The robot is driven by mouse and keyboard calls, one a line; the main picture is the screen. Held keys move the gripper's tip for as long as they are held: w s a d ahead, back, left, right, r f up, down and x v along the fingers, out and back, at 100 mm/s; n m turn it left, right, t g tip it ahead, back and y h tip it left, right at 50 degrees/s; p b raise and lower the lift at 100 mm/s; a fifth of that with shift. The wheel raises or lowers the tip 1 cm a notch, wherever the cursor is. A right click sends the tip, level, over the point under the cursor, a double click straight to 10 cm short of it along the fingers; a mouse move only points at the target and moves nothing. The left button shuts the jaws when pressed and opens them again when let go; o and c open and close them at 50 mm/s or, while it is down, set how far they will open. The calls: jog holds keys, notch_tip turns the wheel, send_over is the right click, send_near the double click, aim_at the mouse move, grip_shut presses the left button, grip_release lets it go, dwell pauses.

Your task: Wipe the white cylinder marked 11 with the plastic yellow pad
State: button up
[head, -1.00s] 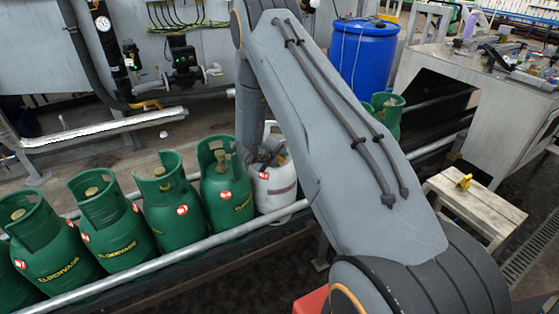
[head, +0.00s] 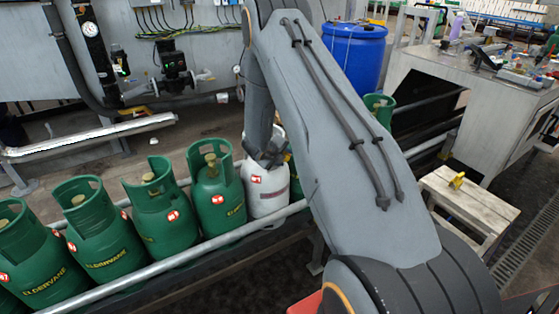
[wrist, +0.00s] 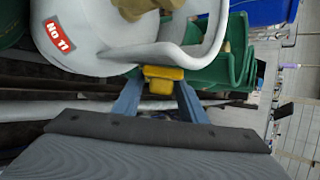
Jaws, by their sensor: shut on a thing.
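The white cylinder (head: 268,192) stands upright in the row on the conveyor, with a red label in the head view. The wrist view reads "No 11" on the white cylinder (wrist: 100,45), at upper left. My gripper (wrist: 160,82) is shut on a yellow pad (wrist: 163,75), held between its fingertips. The pad is right at the cylinder's white collar in the wrist view; I cannot tell whether they touch. In the head view my gripper (head: 266,150) is at the cylinder's top, and the pad cannot be made out there.
Several green cylinders (head: 165,215) line the conveyor to the left; another green one is partly hidden on the right. A metal rail (head: 170,262) runs along the front. A stool (head: 465,205) with a small yellow object (head: 457,181) stands right. A blue drum (head: 353,55) is behind.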

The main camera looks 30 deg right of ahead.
jog(key=shift+d, duration=0.15)
jog(key=shift+r, duration=0.1)
jog(key=a, duration=0.6)
jog(key=shift+s+a, duration=0.15)
dwell(0.4)
jog(key=s+p, duration=0.1)
jog(key=s, duration=0.5)
jog(key=shift+d, duration=0.2)
jog(key=shift+s, duration=0.1)
dwell(0.4)
